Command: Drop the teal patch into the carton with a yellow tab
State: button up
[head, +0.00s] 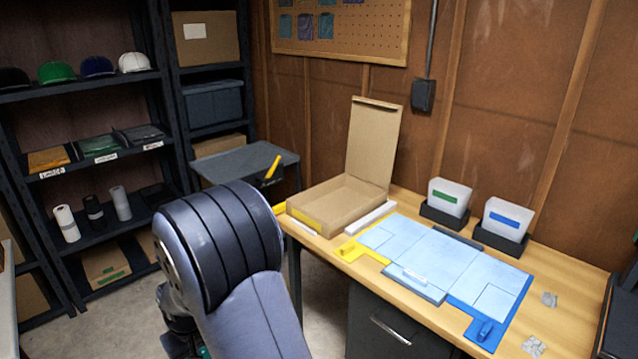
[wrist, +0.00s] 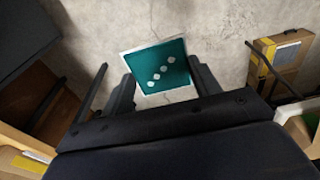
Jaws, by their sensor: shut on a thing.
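In the wrist view my gripper (wrist: 162,84) is shut on the teal patch (wrist: 148,60), a flat square with a pale border and several white dots. Bare concrete floor shows behind it. In the head view my arm hides most of the gripper; a small teal bit (head: 203,352) shows at the bottom edge. The open carton with a yellow tab (head: 348,203) stands on the bench, its lid raised at the back and the yellow tab (head: 304,220) on its front. The carton looks empty. The patch is away from it, low and to the left.
The wooden bench (head: 575,290) also holds a blue-and-yellow panel mat (head: 440,255) and two white bins (head: 450,197). A grey side table (head: 240,160) stands behind the arm. Shelves (head: 85,85) fill the left. A yellow-edged cardboard box (wrist: 262,82) shows at right in the wrist view.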

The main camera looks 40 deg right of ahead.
aim_at(342, 209)
jog(key=i+z, duration=0.2)
jog(key=i, duration=0.2)
jog(key=i+j+z, duration=0.2)
jog(key=i, duration=0.2)
jog(key=i+j+z, duration=0.25)
jog(key=i, duration=0.15)
jog(key=i+z, duration=0.15)
jog(key=z, duration=0.25)
jog(key=i+j+z, duration=0.1)
jog(key=z, duration=0.3)
jog(key=i+j+z, duration=0.1)
jog(key=z, duration=0.25)
jog(key=j+z, duration=0.25)
jog(key=z, duration=0.15)
jog(key=i+j, duration=0.05)
